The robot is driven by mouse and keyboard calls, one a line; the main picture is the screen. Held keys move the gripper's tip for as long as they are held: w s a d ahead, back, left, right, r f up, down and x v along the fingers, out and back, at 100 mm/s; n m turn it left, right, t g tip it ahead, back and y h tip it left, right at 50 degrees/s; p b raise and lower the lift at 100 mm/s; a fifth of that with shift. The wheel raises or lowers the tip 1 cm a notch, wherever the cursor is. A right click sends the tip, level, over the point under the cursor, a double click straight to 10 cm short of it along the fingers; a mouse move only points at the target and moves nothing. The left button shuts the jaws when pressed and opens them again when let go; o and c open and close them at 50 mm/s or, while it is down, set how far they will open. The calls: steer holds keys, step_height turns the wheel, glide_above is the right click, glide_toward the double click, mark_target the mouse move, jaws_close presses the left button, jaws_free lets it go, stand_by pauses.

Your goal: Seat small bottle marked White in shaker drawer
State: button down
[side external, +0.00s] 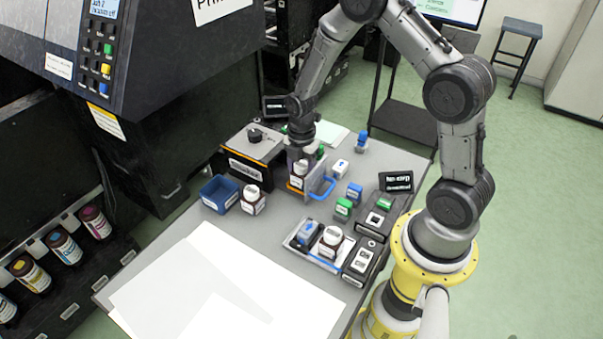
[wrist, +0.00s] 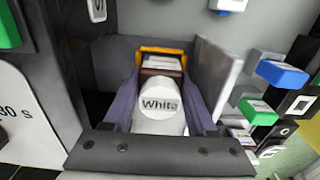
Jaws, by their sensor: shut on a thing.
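The small bottle marked White (wrist: 160,104) sits between the purple fingers of my gripper (wrist: 162,88) in the wrist view, its lettered white cap facing the camera. In the side view, my gripper (side external: 298,156) is low over the open shaker drawer (side external: 296,187), at the right of the shaker (side external: 251,169). The bottle's pale cap (side external: 300,167) shows there at the fingers. Grey walls (wrist: 210,75) stand behind and to the right of the bottle in the wrist view. The bottle's base is hidden, so I cannot tell whether it touches the drawer floor.
A blue bin (side external: 219,194) and another white-capped bottle (side external: 252,200) stand left of the drawer. A tray (side external: 300,248) with bottles, and several green and blue-topped blocks, stand nearer the arm base. White sheets cover the front table.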

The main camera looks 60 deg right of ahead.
steer(key=shift+c, duration=1.1)
jaws_free()
steer(key=shift+o, duration=0.5)
steer(key=shift+s, duration=0.1)
steer(key=shift+f, duration=0.1)
steer(key=shift+c, duration=0.8)
steer(key=shift+o, duration=1.1)
steer(key=shift+s, duration=0.15)
steer(key=shift+c, duration=0.2)
steer(key=shift+r, duration=0.3)
steer(key=shift+c, duration=0.2)
steer(key=shift+o, duration=0.6)
steer(key=shift+r, duration=3.25)
